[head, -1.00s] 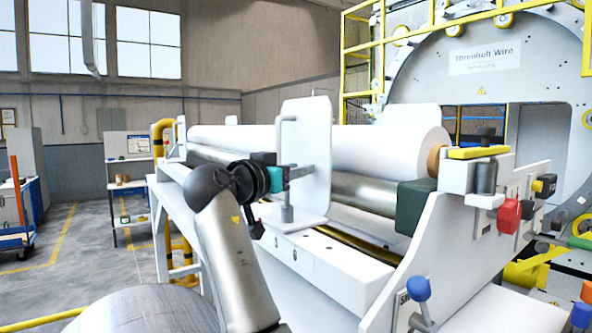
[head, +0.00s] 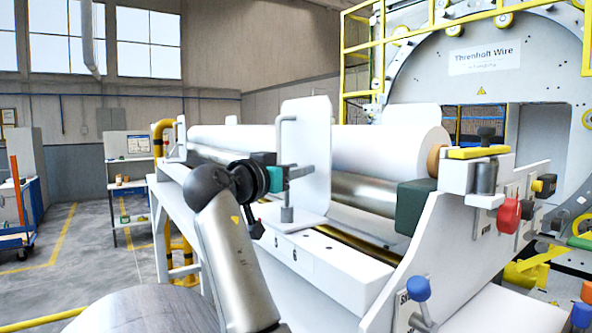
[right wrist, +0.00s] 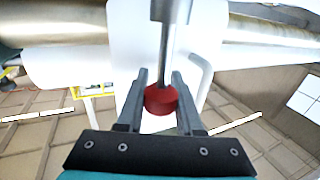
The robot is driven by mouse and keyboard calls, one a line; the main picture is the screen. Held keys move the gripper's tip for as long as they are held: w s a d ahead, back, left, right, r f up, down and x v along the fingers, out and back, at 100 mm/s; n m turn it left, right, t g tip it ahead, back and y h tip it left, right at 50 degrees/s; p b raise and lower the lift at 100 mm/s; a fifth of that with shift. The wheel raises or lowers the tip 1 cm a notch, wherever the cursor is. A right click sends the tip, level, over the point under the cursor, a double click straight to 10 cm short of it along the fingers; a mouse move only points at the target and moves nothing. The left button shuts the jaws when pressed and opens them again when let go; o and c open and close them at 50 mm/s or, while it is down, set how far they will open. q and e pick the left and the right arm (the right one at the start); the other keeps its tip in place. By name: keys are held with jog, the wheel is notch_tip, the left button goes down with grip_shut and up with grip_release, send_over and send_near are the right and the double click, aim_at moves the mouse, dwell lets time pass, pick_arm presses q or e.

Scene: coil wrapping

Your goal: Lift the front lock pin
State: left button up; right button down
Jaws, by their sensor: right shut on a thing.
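The front lock pin shows as a grey upright shaft (head: 287,207) at the foot of a white upright plate (head: 316,145). In the right wrist view its shaft runs from the top edge down to a red knob (right wrist: 160,99). My right gripper (head: 297,172) reaches in from the left, level, at the top of the pin. In the right wrist view its two dark fingers (right wrist: 160,88) stand on either side of the red knob and hold it. The knob is hidden by the gripper in the head view. My left gripper is in neither view.
A white roll (head: 385,145) lies behind the plate, above a grey metal roller (head: 360,191). A bent grey handle (head: 281,140) stands on the plate close to my gripper. A dark green block (head: 415,208) and a white side frame (head: 455,240) are at the right.

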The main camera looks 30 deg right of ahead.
aim_at(308, 152)
jog(key=shift+r, duration=1.6)
jog(key=c, duration=0.8)
grip_release()
jog(key=shift+c, duration=0.2)
jog(key=shift+f, duration=0.1)
jog(key=shift+a, duration=0.2)
jog(key=b+v, duration=0.5)
jog(key=v, duration=1)
jog(key=shift+s+b, duration=0.1)
jog(key=shift+b, duration=0.2)
